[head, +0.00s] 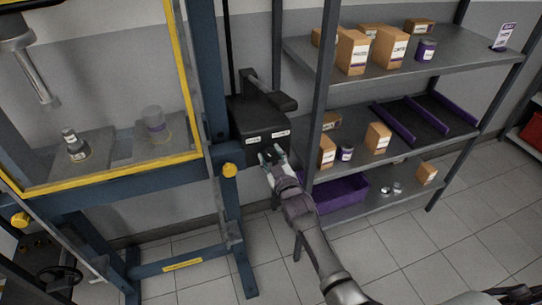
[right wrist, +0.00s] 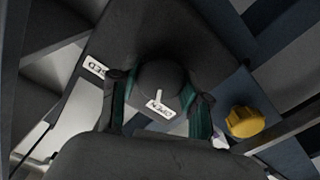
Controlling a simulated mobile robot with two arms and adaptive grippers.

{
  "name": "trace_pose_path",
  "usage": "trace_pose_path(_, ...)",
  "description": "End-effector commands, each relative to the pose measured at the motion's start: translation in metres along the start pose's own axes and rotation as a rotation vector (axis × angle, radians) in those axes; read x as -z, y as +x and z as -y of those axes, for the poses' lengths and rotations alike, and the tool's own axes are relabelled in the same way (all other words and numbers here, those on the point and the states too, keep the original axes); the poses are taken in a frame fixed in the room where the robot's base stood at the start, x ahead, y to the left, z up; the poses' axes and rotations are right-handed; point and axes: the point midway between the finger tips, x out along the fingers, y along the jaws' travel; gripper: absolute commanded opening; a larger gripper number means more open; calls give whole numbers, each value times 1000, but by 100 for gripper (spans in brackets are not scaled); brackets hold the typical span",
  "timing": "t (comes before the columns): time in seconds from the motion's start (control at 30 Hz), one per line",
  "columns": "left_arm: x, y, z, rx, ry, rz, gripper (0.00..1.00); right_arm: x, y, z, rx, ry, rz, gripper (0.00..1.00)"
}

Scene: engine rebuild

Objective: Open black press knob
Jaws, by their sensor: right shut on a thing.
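The black press knob (right wrist: 163,80) is a round dark knob with a white pointer mark, on the face of a black box (head: 256,118) fixed to the press's right post. In the right wrist view the mark points at the label that seems to read OPEN (right wrist: 160,108); another label ending in ED (right wrist: 97,67) is at the left. My right gripper (head: 271,156) is at the lower part of the box. In the right wrist view its fingers (right wrist: 160,98) are on both sides of the knob, shut on it. In the head view the fingers mostly hide the knob. My left gripper is not in view.
The blue press frame (head: 216,80) with yellow-edged guard stands at the left. A yellow knob (head: 230,170) sits close to my right gripper and also shows in the right wrist view (right wrist: 245,122). A grey shelf rack (head: 400,75) with boxes and a purple bin (head: 338,192) stands right.

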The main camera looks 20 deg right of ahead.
Motion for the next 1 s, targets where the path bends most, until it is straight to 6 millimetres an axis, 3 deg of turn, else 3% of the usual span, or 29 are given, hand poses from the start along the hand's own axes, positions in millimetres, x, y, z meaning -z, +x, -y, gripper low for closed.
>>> trace_pose_path(0.23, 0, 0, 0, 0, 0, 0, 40, -1, 0, 1, 1, 1, 2, 12)
trace_pose_path(0.27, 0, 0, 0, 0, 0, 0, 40, -1, 0, 1, 1, 1, 2, 48)
trace_pose_path(0.4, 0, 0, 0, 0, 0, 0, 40, -1, 0, 1, 1, 2, 2, 72)
trace_pose_path(0.77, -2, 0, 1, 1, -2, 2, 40, -1, -3, 1, 1, 2, 1, 72)
trace_pose_path(1.0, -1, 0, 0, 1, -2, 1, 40, -2, -41, 1, 1, 2, 3, 72)
